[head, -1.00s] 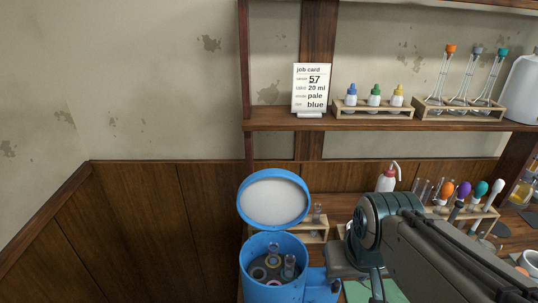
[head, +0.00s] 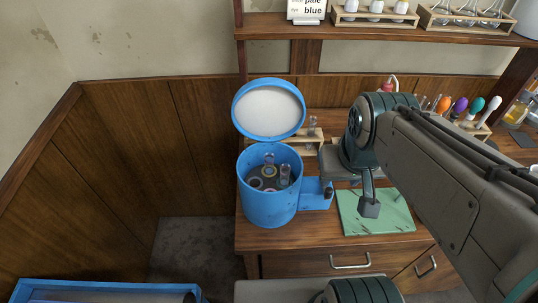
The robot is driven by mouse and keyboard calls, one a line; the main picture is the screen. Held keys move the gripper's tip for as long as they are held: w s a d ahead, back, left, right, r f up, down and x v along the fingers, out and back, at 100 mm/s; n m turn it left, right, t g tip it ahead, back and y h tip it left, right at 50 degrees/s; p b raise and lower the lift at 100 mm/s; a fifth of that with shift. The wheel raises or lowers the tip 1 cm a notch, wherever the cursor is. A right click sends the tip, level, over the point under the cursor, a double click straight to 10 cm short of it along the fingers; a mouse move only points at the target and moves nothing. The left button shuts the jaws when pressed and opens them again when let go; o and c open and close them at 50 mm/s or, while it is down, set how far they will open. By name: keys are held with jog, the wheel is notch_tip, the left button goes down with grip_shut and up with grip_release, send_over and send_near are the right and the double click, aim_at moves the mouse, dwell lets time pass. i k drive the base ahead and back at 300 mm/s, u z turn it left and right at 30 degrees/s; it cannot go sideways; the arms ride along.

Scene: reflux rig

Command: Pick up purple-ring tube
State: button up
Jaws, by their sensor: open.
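A blue centrifuge-like drum (head: 268,208) stands on the wooden bench with its round lid (head: 268,108) raised. Glass tubes stand in its dark rotor: one at the back (head: 269,161) and one at the right (head: 285,173). Pale rings show around the rotor's other openings. The tubes are too small for me to tell which bears a purple ring. My gripper (head: 369,205) is to the right of the drum, over the green mat (head: 385,222), open and apart from the tubes. Only part of its fingers shows; my wrist hides the rest.
A small wooden rack (head: 312,138) with a tube stands behind the drum. At the right, a rack holds droppers with coloured bulbs, including a purple one (head: 460,105). A shelf (head: 380,36) with bottles runs above. My arm covers much of the right bench.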

aim_at(269, 156)
jog(key=u, duration=0.55)
jog(key=k, duration=1.25)
jog(key=z, duration=0.05)
jog(key=i, duration=0.8)
jog(key=u, duration=0.1)
